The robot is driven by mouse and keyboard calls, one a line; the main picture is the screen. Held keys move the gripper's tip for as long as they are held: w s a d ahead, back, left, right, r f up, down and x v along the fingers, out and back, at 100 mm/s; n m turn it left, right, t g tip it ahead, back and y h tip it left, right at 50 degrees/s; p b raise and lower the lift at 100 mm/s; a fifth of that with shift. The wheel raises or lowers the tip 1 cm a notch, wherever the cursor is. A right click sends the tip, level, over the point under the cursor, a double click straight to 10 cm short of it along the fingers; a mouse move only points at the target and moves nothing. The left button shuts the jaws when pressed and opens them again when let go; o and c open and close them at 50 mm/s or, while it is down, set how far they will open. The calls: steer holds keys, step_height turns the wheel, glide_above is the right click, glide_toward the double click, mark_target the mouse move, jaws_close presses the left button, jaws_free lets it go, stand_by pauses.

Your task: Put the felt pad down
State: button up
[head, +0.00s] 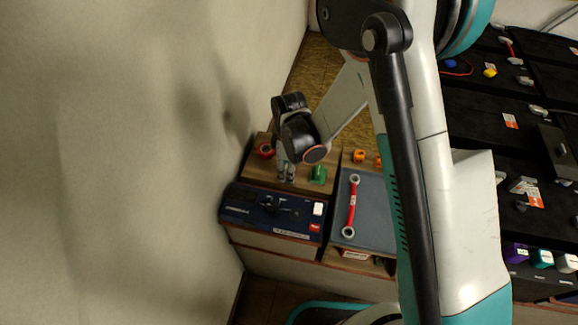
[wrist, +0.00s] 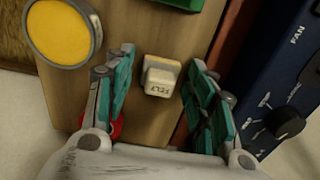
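A small cream block with a dark printed label (wrist: 160,78) rests on the wooden board (wrist: 150,25). It may be the felt pad, but I cannot tell for sure. My gripper (wrist: 161,68) points down over the board, its teal-padded fingers apart on either side of the block, with a gap showing on both sides. In the head view my gripper (head: 285,172) is low over the board, between a red item and a green item. The block cannot be made out there.
A yellow disc in a grey ring (wrist: 62,32) lies left of my gripper. A green item (head: 318,173) and a red ring (head: 265,150) are close by. A blue control box (head: 270,212) stands in front. A red-handled wrench (head: 352,205) lies on a grey mat (head: 375,225).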

steer(key=shift+r, duration=0.1)
step_height(320, 180, up, 12)
steer(key=p, duration=0.4)
steer(key=shift+p, duration=0.3)
stand_by(0.3)
